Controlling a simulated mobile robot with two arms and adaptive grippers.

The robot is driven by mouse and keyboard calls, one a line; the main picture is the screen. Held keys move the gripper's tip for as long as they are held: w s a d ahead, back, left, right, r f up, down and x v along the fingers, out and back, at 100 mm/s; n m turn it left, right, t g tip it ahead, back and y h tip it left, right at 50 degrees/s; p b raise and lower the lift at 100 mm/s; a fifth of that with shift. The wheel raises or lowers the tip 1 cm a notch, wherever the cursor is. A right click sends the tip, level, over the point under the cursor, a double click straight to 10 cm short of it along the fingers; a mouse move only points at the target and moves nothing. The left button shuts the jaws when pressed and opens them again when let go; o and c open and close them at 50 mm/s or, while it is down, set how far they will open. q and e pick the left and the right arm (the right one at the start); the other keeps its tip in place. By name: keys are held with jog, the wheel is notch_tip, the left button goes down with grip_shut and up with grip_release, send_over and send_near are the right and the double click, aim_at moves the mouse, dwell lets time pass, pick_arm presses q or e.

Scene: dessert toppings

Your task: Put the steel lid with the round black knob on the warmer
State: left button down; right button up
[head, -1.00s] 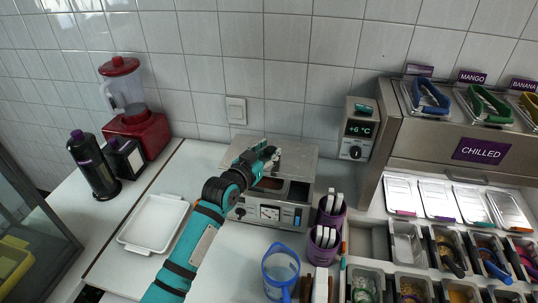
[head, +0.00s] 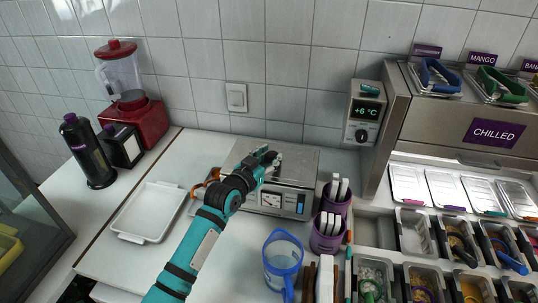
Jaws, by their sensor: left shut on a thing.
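The warmer (head: 296,203) is a steel box with a dial and a small display on its front, standing against the back wall on the counter. The steel lid (head: 296,163) shows as a flat steel sheet over the warmer's top. The dark openings of the warmer are not visible. My left gripper (head: 268,158) is over the lid's left part, shut on what looks like its knob. The gripper hides the knob, and I cannot tell whether the lid rests fully on the rim. My right gripper is not in view.
An orange handle (head: 207,182) shows beside my left arm. A white tray (head: 150,212) lies at left. A blue-rimmed jug (head: 283,262) and purple cups (head: 326,234) stand in front and right of the warmer. A temperature box (head: 364,114) hangs behind.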

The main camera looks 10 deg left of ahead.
pick_arm(q)
jog(key=shift+r, duration=0.1)
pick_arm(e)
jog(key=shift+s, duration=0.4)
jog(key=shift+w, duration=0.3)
pick_arm(q)
jog(key=shift+f, duration=0.2)
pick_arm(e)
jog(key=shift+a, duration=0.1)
pick_arm(q)
jog(key=c, duration=0.8)
grip_release()
jog(key=shift+s, duration=0.1)
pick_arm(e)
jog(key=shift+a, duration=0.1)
pick_arm(q)
jog(key=shift+f, duration=0.15)
notch_tip(320, 180, up, 7)
jog(key=p, duration=0.7)
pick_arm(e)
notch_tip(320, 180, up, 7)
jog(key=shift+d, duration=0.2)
